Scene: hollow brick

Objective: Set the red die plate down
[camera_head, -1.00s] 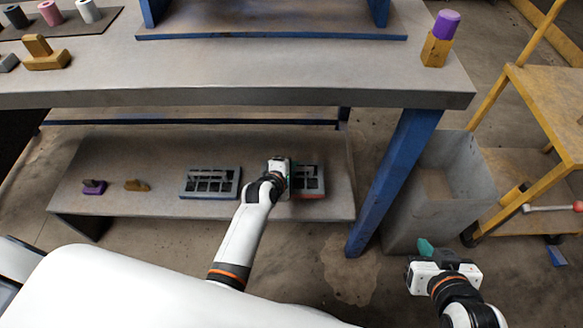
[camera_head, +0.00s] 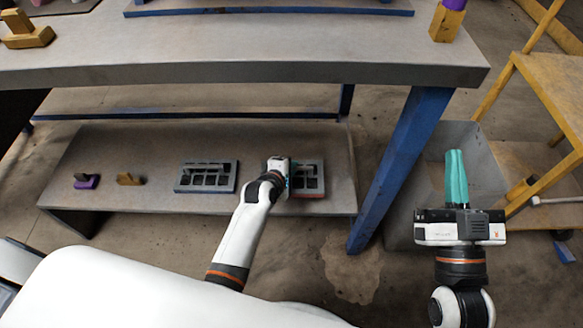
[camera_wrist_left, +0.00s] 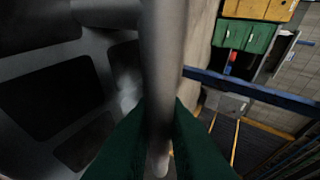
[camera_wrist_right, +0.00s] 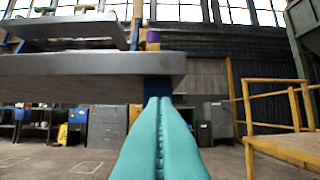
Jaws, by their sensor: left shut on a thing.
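The red die plate (camera_head: 313,193) is a dark grey slotted plate with a red edge, at the right part of the low shelf (camera_head: 130,150). My left gripper (camera_head: 288,174) is shut on its grey bar handle, which stands between the green fingers in the left wrist view (camera_wrist_left: 165,70). The plate looks level; whether it touches the shelf cannot be told. My gripper and wrist hide its left part. My right gripper (camera_head: 457,178) is shut and empty, its teal fingers together, over the grey bin at the right.
A similar plate with a blue edge (camera_head: 208,178) sits left of the red one. A purple piece (camera_head: 87,182) and a yellow piece (camera_head: 130,179) stand further left. The workbench (camera_head: 250,65) overhangs behind; its blue leg (camera_head: 395,165) is close on the right, before the grey bin (camera_head: 480,140).

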